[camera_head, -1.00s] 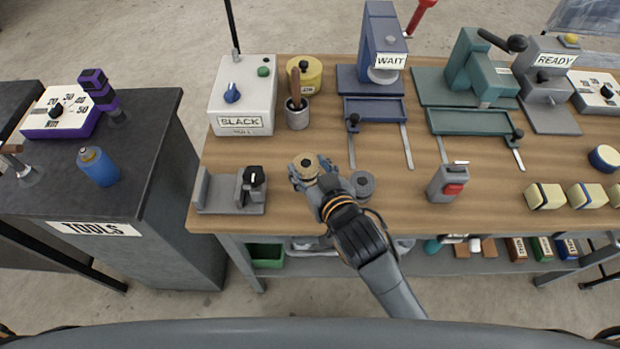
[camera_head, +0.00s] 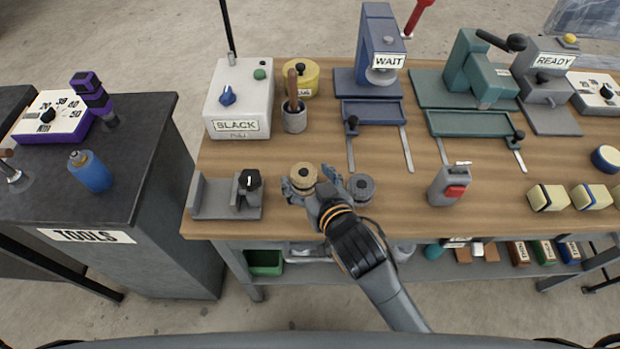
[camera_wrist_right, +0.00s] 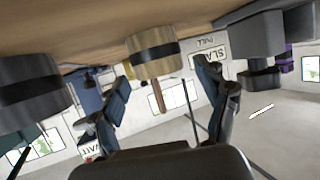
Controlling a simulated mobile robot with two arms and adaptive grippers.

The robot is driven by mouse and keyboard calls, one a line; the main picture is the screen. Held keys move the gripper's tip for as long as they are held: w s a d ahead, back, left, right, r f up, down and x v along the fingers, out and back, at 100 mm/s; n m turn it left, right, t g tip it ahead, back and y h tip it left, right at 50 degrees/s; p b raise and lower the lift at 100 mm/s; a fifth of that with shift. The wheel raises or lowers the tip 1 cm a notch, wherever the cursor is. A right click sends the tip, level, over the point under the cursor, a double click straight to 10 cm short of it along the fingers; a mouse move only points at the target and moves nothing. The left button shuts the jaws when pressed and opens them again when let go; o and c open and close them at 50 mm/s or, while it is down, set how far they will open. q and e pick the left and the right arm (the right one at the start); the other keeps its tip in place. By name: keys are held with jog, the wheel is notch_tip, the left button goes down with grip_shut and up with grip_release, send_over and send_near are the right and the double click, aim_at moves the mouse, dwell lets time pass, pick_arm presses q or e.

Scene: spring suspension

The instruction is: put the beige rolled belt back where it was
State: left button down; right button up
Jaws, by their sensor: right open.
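The beige rolled belt (camera_head: 303,176) has a dark band around its side and sits on the wooden bench, left of a grey roll (camera_head: 361,187). My right gripper (camera_head: 311,188) is at the belt with its fingers spread. In the right wrist view the beige belt (camera_wrist_right: 152,56) shows upside down between and beyond the open fingers (camera_wrist_right: 160,95), with gaps on both sides. The grey roll (camera_wrist_right: 30,98) shows at the left there. My left gripper is in no view.
A grey vise-like fixture (camera_head: 212,199) stands left of the belt. A brush cup (camera_head: 294,118) and the SLACK box (camera_head: 240,98) stand behind it. A grey device with a red button (camera_head: 449,187) is to the right. Bare bench lies between them.

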jog(key=shift+s+r, duration=0.15)
jog(key=shift+r, duration=0.1)
jog(key=p+v, duration=0.6)
jog(key=v, duration=0.4)
jog(key=shift+s+d, duration=0.2)
jog(key=shift+s+d+r, duration=0.25)
jog(key=shift+s, duration=0.35)
